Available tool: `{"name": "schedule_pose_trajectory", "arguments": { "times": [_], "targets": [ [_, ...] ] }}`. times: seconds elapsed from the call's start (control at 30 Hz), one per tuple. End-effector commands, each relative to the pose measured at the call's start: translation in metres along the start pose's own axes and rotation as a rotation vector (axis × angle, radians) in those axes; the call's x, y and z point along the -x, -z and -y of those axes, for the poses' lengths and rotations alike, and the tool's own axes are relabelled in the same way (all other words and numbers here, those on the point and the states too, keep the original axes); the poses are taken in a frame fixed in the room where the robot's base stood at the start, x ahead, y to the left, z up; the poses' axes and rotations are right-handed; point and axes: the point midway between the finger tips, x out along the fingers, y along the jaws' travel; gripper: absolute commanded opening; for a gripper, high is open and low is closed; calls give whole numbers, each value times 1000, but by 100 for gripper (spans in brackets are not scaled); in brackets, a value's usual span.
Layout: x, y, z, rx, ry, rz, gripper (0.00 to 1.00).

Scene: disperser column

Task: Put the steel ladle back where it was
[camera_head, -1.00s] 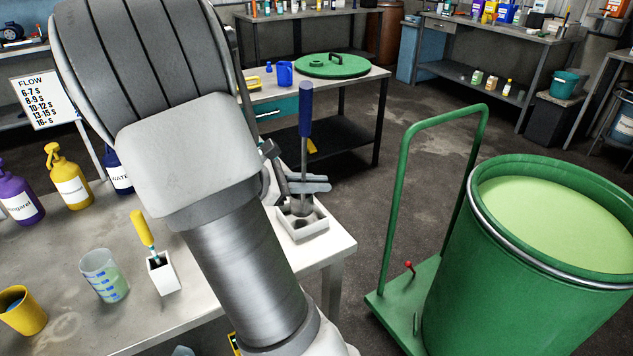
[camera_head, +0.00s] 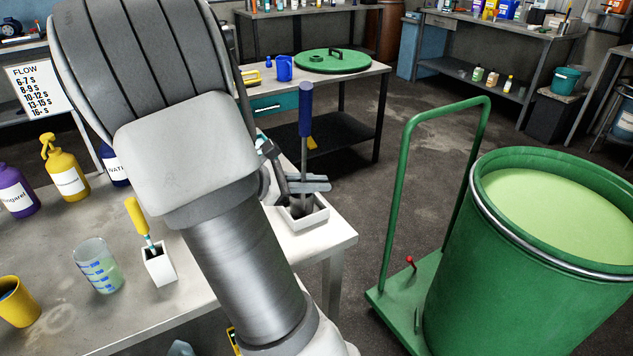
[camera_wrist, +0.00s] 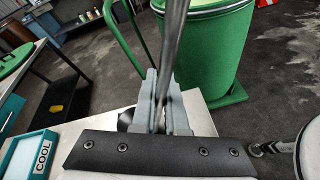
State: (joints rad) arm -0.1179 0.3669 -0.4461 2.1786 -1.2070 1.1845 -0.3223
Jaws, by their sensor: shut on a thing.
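The steel ladle has a blue handle (camera_head: 305,112) that points up and a grey metal shaft below it. My gripper (camera_head: 308,184) is shut on the shaft, just above a white square holder (camera_head: 308,220) at the table's right corner. The ladle's lower end is down in the holder's opening; how deep it sits cannot be told. In the wrist view the shaft (camera_wrist: 172,50) stands between my two grey fingers (camera_wrist: 161,105), blurred and close. The ladle looks nearly upright.
A white holder (camera_head: 159,265) with a yellow-handled tool, a beaker (camera_head: 97,266) and a yellow cup (camera_head: 16,303) stand on the table (camera_head: 215,305) at left. A large green drum (camera_head: 500,270) on a green trolley (camera_head: 395,300) stands to the right.

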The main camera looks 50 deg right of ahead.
Motion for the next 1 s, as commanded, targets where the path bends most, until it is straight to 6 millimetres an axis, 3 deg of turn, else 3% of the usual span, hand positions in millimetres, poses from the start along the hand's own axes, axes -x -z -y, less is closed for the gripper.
{"name": "schedule_pose_trajectory", "arguments": {
  "times": [0.33,0.37,0.53,0.87,1.0],
  "targets": [
    [-3,6,2,-1,0,1,0],
    [-2,6,2,-1,0,1,16],
    [-2,6,2,-1,0,0,46],
    [0,6,2,1,-1,-1,46],
    [15,5,1,0,-3,-2,46]
  ]
}}
